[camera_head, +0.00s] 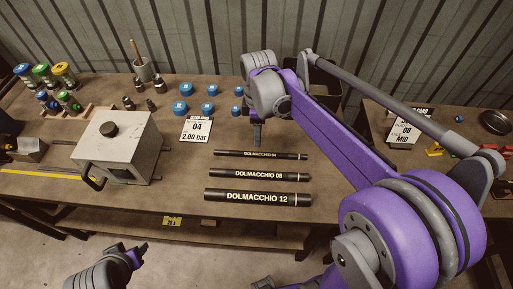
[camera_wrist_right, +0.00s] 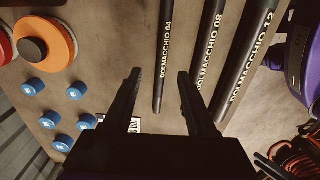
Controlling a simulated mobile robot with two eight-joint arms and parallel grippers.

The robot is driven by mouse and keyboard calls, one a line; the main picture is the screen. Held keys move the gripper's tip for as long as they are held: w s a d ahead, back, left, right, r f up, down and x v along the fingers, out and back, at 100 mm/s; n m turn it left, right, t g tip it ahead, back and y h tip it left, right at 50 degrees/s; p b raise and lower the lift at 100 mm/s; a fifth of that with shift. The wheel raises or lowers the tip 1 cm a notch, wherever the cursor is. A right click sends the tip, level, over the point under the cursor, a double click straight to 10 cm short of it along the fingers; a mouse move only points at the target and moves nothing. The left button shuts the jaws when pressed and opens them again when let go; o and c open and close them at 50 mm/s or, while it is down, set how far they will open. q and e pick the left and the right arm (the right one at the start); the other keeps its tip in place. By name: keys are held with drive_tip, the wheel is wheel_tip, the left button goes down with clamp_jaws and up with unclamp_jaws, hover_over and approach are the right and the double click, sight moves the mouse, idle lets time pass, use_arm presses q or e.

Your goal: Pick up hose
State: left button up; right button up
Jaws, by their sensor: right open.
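Three black hoses lie side by side on the wooden bench: the thin DOLMACCHIO 04 (camera_head: 288,155), the DOLMACCHIO 08 (camera_head: 285,176) and the thick DOLMACCHIO 12 (camera_head: 285,199). My right gripper (camera_head: 257,138) points down over the bench, just behind the 04 hose in the head view. In the right wrist view its fingers (camera_wrist_right: 158,78) are apart and empty. The 04 hose (camera_wrist_right: 163,60) shows between and beyond them there, with the 08 hose (camera_wrist_right: 210,50) and 12 hose (camera_wrist_right: 245,60) to the right. My left gripper (camera_head: 138,252) is low in front of the bench; its jaw state is unclear.
A grey box machine (camera_head: 118,145) with a black knob stands left of the hoses. A card (camera_head: 196,130) reads 04, 2.00 bar. Blue caps (camera_head: 187,89) and small fittings (camera_head: 140,85) stand behind. A second bench is at right.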

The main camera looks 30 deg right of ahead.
sight(259, 153)
drive_tip(key=f, duration=0.8)
drive_tip(key=shift+s+f, duration=0.3)
drive_tip(key=shift+f, duration=0.1)
clamp_jaws()
